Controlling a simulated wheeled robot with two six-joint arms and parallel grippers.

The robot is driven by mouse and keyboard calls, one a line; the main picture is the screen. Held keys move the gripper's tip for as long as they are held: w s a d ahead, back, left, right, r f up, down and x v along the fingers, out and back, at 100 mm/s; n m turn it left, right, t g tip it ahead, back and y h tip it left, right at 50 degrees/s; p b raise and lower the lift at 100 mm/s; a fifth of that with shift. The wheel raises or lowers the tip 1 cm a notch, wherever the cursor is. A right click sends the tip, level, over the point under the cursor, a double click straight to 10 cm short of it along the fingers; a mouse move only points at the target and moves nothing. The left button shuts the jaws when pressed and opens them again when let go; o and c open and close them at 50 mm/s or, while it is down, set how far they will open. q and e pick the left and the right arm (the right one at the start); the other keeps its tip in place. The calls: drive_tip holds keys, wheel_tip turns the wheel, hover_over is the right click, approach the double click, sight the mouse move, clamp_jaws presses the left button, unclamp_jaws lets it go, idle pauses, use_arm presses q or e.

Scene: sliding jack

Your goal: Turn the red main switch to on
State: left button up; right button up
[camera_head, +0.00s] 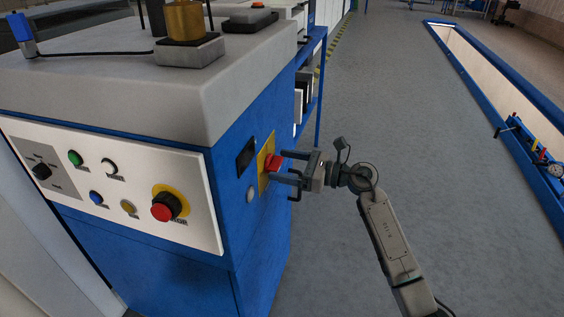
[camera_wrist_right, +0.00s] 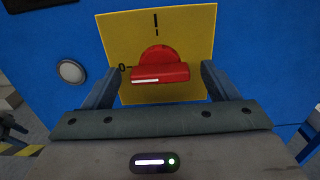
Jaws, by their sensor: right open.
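The red main switch (camera_head: 273,163) is a rotary knob on a yellow plate (camera_head: 261,182) on the blue side of the machine. In the right wrist view the red switch (camera_wrist_right: 160,68) has its handle lying level, with a white mark at its left end toward the "0". A "I" mark stands at the top of the yellow plate (camera_wrist_right: 196,28). My right gripper (camera_head: 283,177) is open, its fingers pointing at the switch. In the right wrist view the fingers of my right gripper (camera_wrist_right: 160,88) stand on either side of the switch, without visible contact. My left gripper is not in view.
The machine's front panel (camera_head: 75,155) carries a red emergency button (camera_head: 164,207) and several small buttons. A black window (camera_head: 246,157) and a round grey button (camera_wrist_right: 71,71) sit left of the yellow plate. The grey floor (camera_head: 400,110) to the right is clear up to a blue-edged pit (camera_head: 480,75).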

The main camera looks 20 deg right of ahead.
drive_tip(key=shift+w+a, duration=0.3)
drive_tip(key=shift+a, duration=0.15)
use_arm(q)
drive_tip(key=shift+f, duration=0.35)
use_arm(e)
drive_tip(key=c, duration=1)
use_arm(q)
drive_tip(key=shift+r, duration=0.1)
